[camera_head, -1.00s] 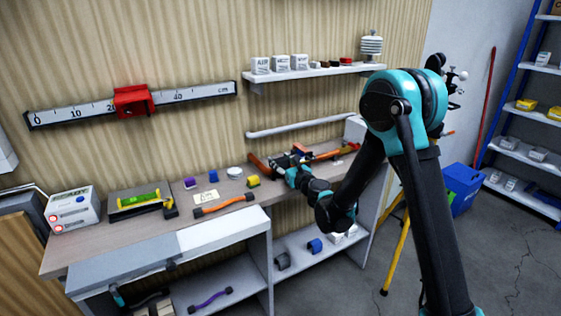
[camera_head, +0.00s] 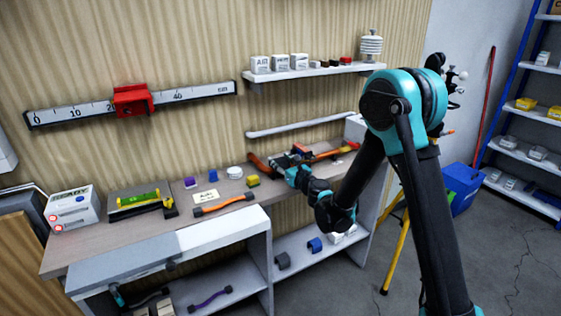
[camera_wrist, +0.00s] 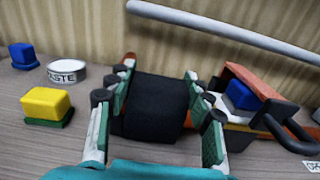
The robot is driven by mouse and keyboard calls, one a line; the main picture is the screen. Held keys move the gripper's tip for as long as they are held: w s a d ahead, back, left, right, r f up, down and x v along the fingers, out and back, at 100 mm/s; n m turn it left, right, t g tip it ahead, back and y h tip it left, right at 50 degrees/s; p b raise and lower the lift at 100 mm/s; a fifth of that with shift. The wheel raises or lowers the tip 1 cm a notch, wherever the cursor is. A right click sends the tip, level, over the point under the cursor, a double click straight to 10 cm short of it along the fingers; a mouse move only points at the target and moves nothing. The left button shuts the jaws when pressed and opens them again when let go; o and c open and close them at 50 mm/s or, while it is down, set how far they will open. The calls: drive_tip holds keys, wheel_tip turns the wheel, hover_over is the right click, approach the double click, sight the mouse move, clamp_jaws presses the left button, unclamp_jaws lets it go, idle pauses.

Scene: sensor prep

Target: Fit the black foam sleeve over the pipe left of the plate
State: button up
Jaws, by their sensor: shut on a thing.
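The black foam sleeve (camera_wrist: 157,108) sits between the fingers of my gripper (camera_wrist: 158,88) in the wrist view. The pads press on both its sides, low over the bench. A small orange piece, apparently pipe, shows at the sleeve's right end; I cannot tell whether the sleeve is around it. In the head view my gripper (camera_head: 287,165) is at the back right of the bench, and the sleeve is hard to make out there. An orange pipe (camera_head: 258,166) shows left of my gripper. I cannot clearly make out the plate.
A blue block (camera_wrist: 241,95) with orange and dark parts lies just right of the fingers. A yellow block (camera_wrist: 47,104), a blue block (camera_wrist: 23,55) and a white tin (camera_wrist: 66,72) stand left. A white rail (camera_head: 300,126) runs along the wall behind.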

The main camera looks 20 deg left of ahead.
drive_tip(key=shift+f, duration=0.55)
idle(0.4)
drive_tip(key=o, duration=1)
drive_tip(key=shift+c, duration=0.2)
drive_tip(key=shift+o, duration=0.6)
drive_tip(key=o, duration=0.4)
drive_tip(key=shift+c, duration=0.2)
drive_tip(key=shift+r, duration=0.1)
drive_tip(key=shift+r, duration=3.45)
